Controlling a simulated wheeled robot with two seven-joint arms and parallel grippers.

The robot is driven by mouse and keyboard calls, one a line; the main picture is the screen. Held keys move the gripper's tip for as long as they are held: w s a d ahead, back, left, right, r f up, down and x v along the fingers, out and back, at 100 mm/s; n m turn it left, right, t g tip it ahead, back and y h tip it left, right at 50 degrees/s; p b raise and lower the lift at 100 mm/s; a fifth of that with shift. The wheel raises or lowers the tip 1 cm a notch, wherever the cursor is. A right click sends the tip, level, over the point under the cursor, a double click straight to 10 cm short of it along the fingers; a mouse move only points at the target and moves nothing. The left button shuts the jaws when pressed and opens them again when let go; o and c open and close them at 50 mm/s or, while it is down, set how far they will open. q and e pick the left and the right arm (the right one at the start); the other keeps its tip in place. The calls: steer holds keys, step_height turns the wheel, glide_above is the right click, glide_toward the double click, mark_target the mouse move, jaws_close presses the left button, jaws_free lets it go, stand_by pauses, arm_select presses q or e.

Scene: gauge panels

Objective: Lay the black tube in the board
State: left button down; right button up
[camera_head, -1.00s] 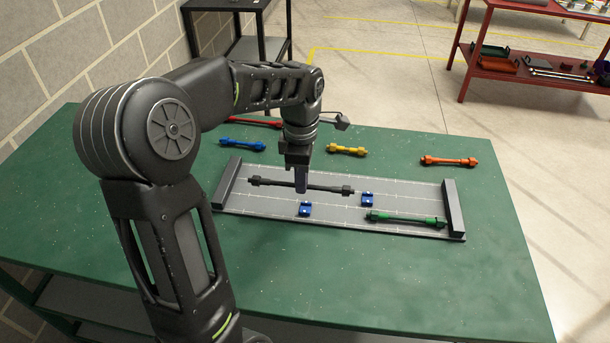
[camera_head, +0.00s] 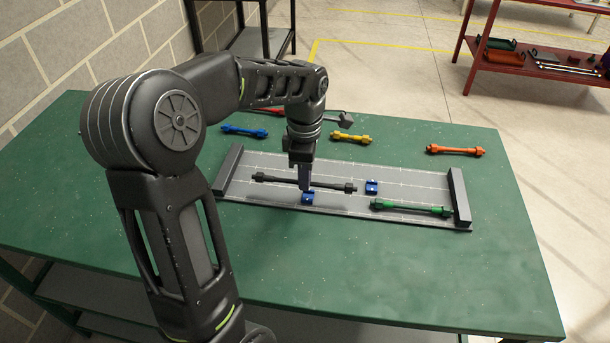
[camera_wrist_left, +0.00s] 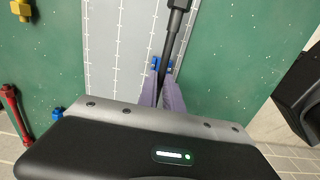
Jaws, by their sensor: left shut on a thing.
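My left gripper (camera_head: 305,187) is shut on the black tube (camera_head: 333,186), near the tube's middle. The tube has thick ends and lies crosswise, roughly along the board's length. The grey board (camera_head: 240,200) lies below it on the green table, with a raised block at each end. Two blue holders (camera_head: 307,198) (camera_head: 372,187) stand on the board. One is just in front of the fingertips, the other just beyond the tube's right end. I cannot tell how high the tube is above them. In the left wrist view the tube (camera_wrist_left: 172,40) runs up from the fingers (camera_wrist_left: 165,95).
A green tube (camera_head: 410,208) lies at the board's front right. Blue (camera_head: 244,131), yellow (camera_head: 350,137) and orange (camera_head: 455,150) tubes lie behind the board. A red tube (camera_head: 265,111) is partly hidden by my arm. The table's front (camera_head: 400,290) is clear.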

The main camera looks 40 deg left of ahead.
arm_select(q)
steer(key=shift+d, duration=0.15)
stand_by(0.3)
steer(key=shift+f, duration=0.15)
steer(key=shift+f+b, duration=0.35)
steer(key=shift+b, duration=0.05)
steer(key=shift+f+b, duration=0.75)
steer(key=shift+f, duration=0.25)
